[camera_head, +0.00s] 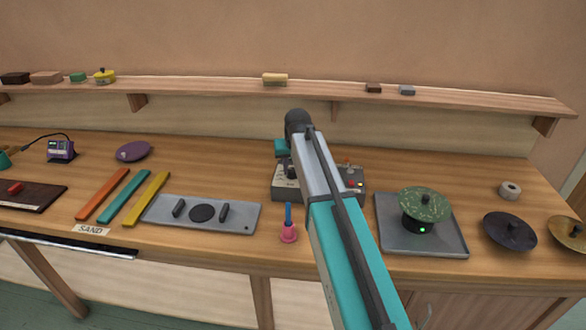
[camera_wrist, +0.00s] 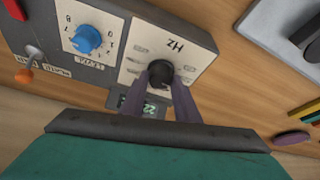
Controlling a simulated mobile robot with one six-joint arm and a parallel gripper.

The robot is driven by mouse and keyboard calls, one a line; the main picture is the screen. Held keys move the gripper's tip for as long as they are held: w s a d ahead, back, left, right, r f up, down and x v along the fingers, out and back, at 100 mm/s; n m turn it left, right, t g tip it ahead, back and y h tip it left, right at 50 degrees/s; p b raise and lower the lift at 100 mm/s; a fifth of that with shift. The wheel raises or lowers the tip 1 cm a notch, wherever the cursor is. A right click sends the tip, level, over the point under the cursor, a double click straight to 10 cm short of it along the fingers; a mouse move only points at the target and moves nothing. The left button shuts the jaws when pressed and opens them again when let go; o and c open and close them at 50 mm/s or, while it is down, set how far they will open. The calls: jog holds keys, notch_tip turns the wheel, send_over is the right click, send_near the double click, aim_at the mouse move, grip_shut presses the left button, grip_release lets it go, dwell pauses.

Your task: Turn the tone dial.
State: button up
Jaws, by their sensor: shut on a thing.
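The tone dial (camera_wrist: 160,72) is a black knob on a white panel marked Hz in the wrist view. My gripper (camera_wrist: 164,84) has its two dark purple fingers on either side of this knob, shut on it. The grey control box (camera_head: 286,193) that carries the dial shows in the head view, partly hidden behind my arm. A small display (camera_wrist: 150,109) with green digits, partly covered by a finger, sits by the dial; I cannot read it fully.
A blue level knob (camera_wrist: 87,39) and an orange-tipped switch (camera_wrist: 25,75) are beside the dial.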

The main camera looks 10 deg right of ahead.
dwell(0.3)
jog(key=o, duration=1)
jog(key=shift+o, duration=0.2)
jog(key=shift+r, duration=0.15)
jog(key=b+v, duration=0.3)
jog(key=v, duration=1)
jog(key=shift+r, duration=0.25)
